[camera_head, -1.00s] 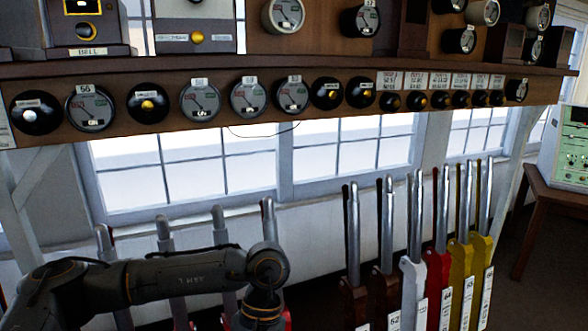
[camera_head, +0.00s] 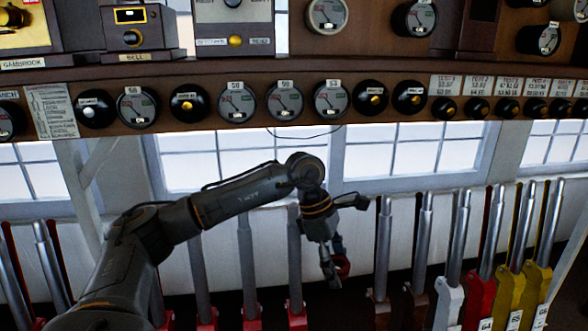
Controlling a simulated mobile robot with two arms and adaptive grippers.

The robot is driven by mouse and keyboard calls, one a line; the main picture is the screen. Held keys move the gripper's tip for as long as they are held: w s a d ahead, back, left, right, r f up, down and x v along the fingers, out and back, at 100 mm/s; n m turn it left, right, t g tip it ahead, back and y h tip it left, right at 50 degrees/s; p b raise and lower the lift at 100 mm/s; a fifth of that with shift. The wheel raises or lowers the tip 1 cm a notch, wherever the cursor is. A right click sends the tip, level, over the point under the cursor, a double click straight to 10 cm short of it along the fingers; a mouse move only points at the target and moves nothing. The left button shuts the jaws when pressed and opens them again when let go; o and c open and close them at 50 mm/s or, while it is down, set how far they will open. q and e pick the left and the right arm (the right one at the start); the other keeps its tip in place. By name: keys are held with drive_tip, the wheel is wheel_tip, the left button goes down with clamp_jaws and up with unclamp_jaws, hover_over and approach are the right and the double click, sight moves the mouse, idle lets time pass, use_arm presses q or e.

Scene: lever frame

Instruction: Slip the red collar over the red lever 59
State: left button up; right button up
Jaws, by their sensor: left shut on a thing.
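My left gripper (camera_head: 334,268) hangs in the middle of the view, pointing down. Another red lever (camera_head: 482,290) stands to the right. The number 59 cannot be read on any lever. The collar is apart from the levers. My right gripper is not in view.
Brown levers (camera_head: 382,255), a white lever (camera_head: 447,300) and yellow levers (camera_head: 510,290) stand close together on the right. A wooden shelf (camera_head: 300,66) with dials runs above the arm. Windows (camera_head: 410,160) lie behind the levers.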

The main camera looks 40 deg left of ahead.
use_arm(q)
drive_tip(key=w+a+r+n+t+y+p, duration=0.2)
drive_tip(key=w+a+r+n+y, duration=0.15)
drive_tip(key=a+r+n, duration=0.6)
wheel_tip(320, 180, up, 4)
drive_tip(key=n+y+p, duration=0.2)
drive_tip(key=n, duration=0.9)
hover_over(293, 204)
drive_tip(key=shift+s+d, duration=0.15)
drive_tip(key=shift+d, duration=0.25)
drive_tip(key=shift+a+f, duration=0.2)
drive_tip(key=shift+f, duration=0.1)
drive_tip(key=shift+w+a+f+b, duration=0.2)
drive_tip(key=shift+f+b, duration=0.2)
drive_tip(key=shift+f, duration=0.1)
drive_tip(key=shift+w+a+f+b, duration=0.3)
drive_tip(key=shift+f+b, duration=0.1)
drive_tip(key=shift+f, duration=0.2)
drive_tip(key=shift+w+a+f+b, duration=0.25)
drive_tip(key=shift+f+b, duration=0.1)
drive_tip(key=shift+f, duration=0.25)
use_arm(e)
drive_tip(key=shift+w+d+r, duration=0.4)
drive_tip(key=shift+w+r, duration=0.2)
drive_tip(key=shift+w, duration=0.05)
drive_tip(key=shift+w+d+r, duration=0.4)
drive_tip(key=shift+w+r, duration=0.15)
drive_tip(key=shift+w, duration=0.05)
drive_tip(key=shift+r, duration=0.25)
